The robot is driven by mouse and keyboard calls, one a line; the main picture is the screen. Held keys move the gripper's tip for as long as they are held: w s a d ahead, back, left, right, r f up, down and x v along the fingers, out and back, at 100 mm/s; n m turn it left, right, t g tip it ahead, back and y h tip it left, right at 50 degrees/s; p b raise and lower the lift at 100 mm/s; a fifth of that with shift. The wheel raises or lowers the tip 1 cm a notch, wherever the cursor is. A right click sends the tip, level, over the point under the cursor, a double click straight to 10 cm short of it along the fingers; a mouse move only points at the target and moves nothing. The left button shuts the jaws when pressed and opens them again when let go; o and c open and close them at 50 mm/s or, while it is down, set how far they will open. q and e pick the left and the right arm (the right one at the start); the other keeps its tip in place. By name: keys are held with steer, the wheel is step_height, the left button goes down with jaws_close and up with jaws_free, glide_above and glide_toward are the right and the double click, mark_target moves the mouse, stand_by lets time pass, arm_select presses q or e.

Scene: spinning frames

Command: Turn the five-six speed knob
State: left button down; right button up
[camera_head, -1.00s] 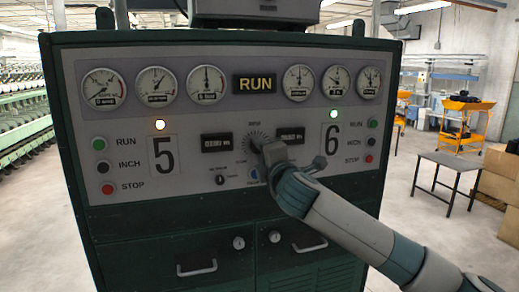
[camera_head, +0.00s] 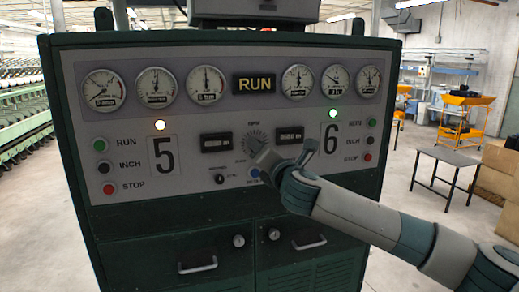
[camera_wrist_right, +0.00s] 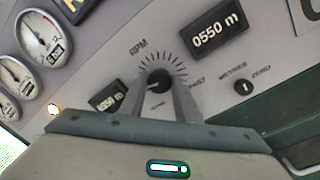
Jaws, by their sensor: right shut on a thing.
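The five-six speed knob is a black knob (camera_wrist_right: 158,82) inside a ring of tick marks labelled RPM, seen in the right wrist view. In the head view its tick-mark dial (camera_head: 254,139) sits between panels 5 and 6, and my gripper mostly covers the knob. My right gripper (camera_head: 264,155) reaches the panel from the right. In the right wrist view its two fingers (camera_wrist_right: 159,92) are closed on the knob, one on each side. My left gripper is not in view.
Two counter displays (camera_head: 225,141) (camera_head: 290,135) flank the dial. A small black selector (camera_head: 219,179) lies below left. RUN, INCH and STOP buttons (camera_head: 107,167) line both sides. Gauges (camera_head: 155,87) run along the top; drawers with handles (camera_head: 198,264) lie below. A table (camera_head: 447,158) stands right.

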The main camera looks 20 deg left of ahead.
steer(key=shift+f, duration=0.2)
steer(key=o, duration=1)
steer(key=shift+o, duration=0.2)
steer(key=shift+r, duration=0.1)
steer(key=shift+s, duration=0.15)
steer(key=b+v, duration=0.7)
steer(key=v, duration=1)
steer(key=shift+d+b, duration=0.2)
steer(key=shift+b, duration=0.2)
